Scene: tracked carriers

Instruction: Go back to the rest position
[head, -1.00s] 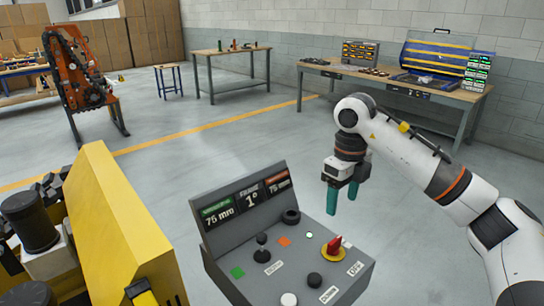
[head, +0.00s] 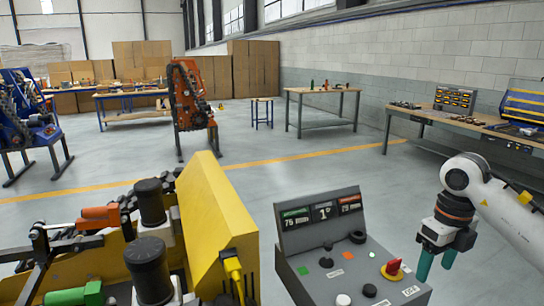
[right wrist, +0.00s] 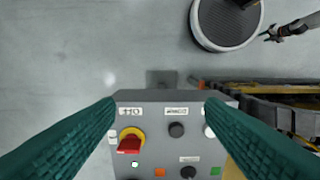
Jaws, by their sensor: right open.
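My right gripper (head: 436,263) is open and empty, with its teal fingers pointing down beside the right edge of the grey control console (head: 330,258). In the right wrist view the two fingers (right wrist: 160,130) stand wide apart with the console (right wrist: 150,97) below, and nothing is between them. The console carries a red rotary switch on a yellow base (head: 392,268), several knobs and buttons, and a display panel (head: 322,214). My left gripper is not in view.
A yellow machine (head: 222,225) with black cylinders stands left of the console. An orange machine (head: 190,105) and a blue one (head: 28,115) stand farther back. Workbenches (head: 322,92) line the wall. Grey floor (head: 300,160) behind the console is clear.

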